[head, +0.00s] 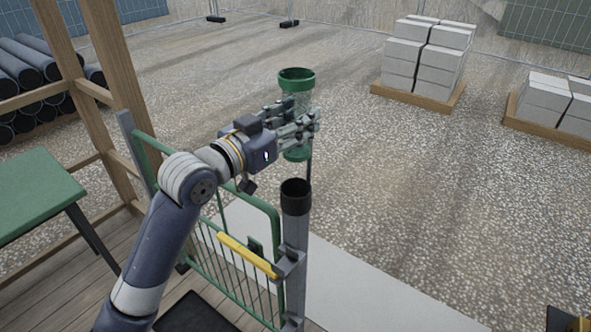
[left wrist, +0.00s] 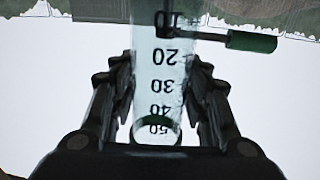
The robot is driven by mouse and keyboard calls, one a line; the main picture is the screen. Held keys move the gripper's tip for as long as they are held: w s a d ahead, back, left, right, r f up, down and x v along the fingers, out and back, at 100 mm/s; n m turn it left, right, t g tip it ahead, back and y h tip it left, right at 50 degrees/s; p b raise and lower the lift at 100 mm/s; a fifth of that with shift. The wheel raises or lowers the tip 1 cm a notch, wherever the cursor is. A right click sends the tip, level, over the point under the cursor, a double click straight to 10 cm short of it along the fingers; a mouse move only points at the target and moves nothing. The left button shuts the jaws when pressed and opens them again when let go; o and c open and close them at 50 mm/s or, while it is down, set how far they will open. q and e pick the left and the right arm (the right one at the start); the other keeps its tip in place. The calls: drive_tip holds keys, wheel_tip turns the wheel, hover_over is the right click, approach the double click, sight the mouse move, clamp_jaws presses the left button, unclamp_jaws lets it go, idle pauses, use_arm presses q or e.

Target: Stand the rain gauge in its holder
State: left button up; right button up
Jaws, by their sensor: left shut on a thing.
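The rain gauge, a clear tube with a green rim (head: 296,80) and a green lower end, is held roughly upright in the head view. My left gripper (head: 303,122) is shut around its middle. In the left wrist view the gauge tube (left wrist: 165,75) stands between the two fingers, its printed numbers upside down. A thin dark piece hangs below its green end. The holder appears to be the black open-topped socket (head: 296,194) on the grey gate post. The gauge is above this socket and apart from it. My right gripper is not in view.
A green mesh gate (head: 262,212) with a yellow handle (head: 247,256) adjoins the post. A green table (head: 35,180) and wooden posts stand at left. Block pallets (head: 417,92) are farther back. In the wrist view, a dark bar with a green end (left wrist: 250,41) shows.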

sight(295, 157)
use_arm(q)
wheel_tip(295, 157, down, 9)
drive_tip(key=shift+p, duration=0.55)
wheel_tip(295, 157, down, 4)
drive_tip(key=shift+f, duration=0.35)
drive_tip(key=shift+f, duration=0.25)
drive_tip(key=o, duration=1.1)
drive_tip(key=shift+r, duration=0.2)
